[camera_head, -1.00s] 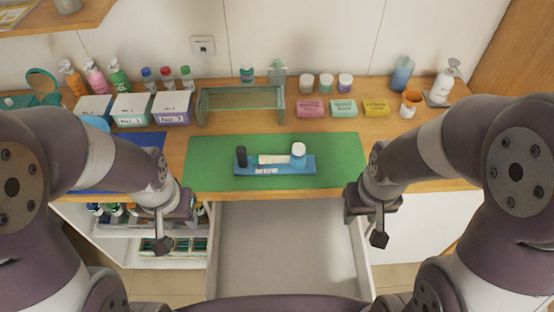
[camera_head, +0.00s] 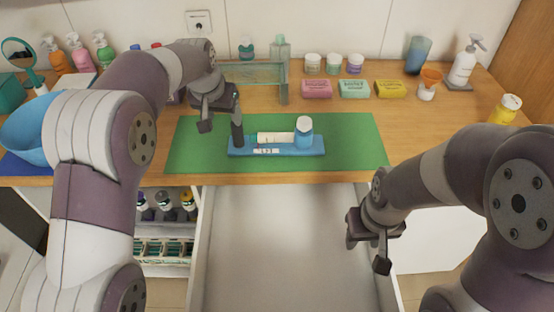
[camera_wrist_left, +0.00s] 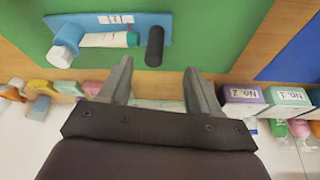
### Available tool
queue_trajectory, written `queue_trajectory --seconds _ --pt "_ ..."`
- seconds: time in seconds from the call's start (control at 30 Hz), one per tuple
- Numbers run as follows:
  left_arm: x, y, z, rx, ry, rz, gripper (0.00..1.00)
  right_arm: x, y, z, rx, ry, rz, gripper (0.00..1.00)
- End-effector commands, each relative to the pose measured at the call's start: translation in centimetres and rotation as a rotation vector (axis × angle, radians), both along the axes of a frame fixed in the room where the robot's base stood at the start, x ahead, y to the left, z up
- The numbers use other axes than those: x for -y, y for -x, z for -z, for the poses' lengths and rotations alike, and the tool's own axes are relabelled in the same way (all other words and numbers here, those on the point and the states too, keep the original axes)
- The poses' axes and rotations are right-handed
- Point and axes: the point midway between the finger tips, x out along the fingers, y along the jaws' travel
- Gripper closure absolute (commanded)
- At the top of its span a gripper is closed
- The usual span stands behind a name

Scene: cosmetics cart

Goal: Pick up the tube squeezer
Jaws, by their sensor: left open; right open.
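A labelled blue base (camera_head: 310,150) lies on the green mat (camera_head: 355,140). On it are an upright black post (camera_head: 237,133) at the left, a lying cream tube (camera_head: 275,138), and a blue jar with a white lid (camera_head: 304,132). I cannot tell which of these is the tube squeezer. My left gripper (camera_head: 221,118) is open above the mat's left part, close to the black post. In the left wrist view the post (camera_wrist_left: 155,47) shows just beyond and between the open fingertips (camera_wrist_left: 158,68). My right gripper (camera_head: 366,252) is open and empty over the drawer's right side.
A clear rack (camera_head: 284,92) stands behind the mat. Pink (camera_head: 316,89), green (camera_head: 354,88) and yellow (camera_head: 390,89) soaps lie to its right. An open, empty-looking drawer (camera_head: 275,240) is below the counter. A blue bowl (camera_head: 28,130) is at the left.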

Motion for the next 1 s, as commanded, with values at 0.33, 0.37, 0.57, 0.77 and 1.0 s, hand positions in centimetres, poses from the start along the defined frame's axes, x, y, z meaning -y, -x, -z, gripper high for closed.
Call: queue_trajectory --seconds 0.33,0.37,0.57,0.77,1.0 --pt "0.8 -2.6 -0.6 0.009 -0.007 0.058 0.37 0.0 0.0 -0.1 0.001 0.0 0.0 0.57" --pt "0.9 -2.8 0.1 0.009 -0.007 0.058 0.37 0.0 0.0 -0.2 0.001 0.0 0.0 0.57" --pt "1.2 -4.0 2.8 0.013 -0.007 0.056 0.37 0.0 0.0 -0.5 0.002 0.0 0.0 0.57" --pt "1.9 -5.3 5.9 0.012 -0.007 0.056 0.37 0.0 0.0 -1.5 0.002 0.0 0.0 0.57" --pt "2.0 -5.9 7.6 0.016 -0.007 0.055 0.37 0.0 0.0 -1.5 0.001 0.0 0.0 0.57"
